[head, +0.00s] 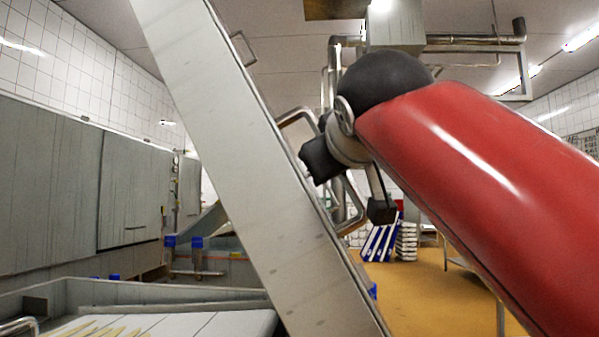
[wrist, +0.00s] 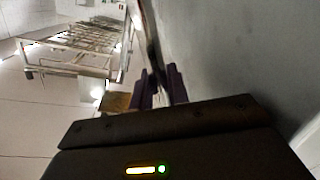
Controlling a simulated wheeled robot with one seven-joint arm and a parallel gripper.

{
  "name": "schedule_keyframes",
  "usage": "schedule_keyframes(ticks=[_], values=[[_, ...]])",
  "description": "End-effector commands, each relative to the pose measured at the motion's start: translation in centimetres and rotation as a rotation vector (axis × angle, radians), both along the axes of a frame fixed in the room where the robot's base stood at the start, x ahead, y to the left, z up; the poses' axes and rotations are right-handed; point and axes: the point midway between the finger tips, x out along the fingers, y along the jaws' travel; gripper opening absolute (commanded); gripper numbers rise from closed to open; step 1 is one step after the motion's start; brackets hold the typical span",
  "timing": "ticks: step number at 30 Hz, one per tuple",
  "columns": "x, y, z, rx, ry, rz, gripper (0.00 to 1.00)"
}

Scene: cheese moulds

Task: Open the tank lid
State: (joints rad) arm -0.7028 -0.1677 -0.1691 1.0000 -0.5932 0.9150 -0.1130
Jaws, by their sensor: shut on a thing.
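The tank lid (head: 250,165) is a long pale metal panel. In the head view it stands steeply raised, leaning from upper left to lower right. A bent metal handle (head: 352,222) sticks out from its right side. My gripper (head: 335,172) is at the middle part of this handle, which it partly hides. In the wrist view the dark fingers of my gripper (wrist: 161,88) lie on both sides of a thin metal bar, shut on it. The grey lid face (wrist: 235,50) fills the right of that view. The tank (head: 150,289) shows its metal rim at lower left.
A smaller handle (head: 244,48) sits higher on the lid. Grey cabinets (head: 50,190) line the left wall. Pipes (head: 470,40) run overhead at upper right. White and blue stacked items (head: 405,240) stand farther back on the open yellow floor (head: 420,290).

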Motion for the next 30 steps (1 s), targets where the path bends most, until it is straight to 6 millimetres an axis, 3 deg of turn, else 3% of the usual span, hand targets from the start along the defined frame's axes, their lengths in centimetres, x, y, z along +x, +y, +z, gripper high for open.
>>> schedule_keyframes(ticks=[1,18,19,23,30], values=[[0.1,0.7,-0.3,0.008,0.006,0.025,0.0],[0.1,-0.7,-0.5,0.036,0.013,0.022,0.0],[0.1,-0.7,-0.5,0.036,0.014,0.02,0.19],[0.0,-0.8,-0.4,0.036,0.011,0.018,0.36],[0.0,-0.9,-0.2,0.037,0.007,0.016,0.36]])
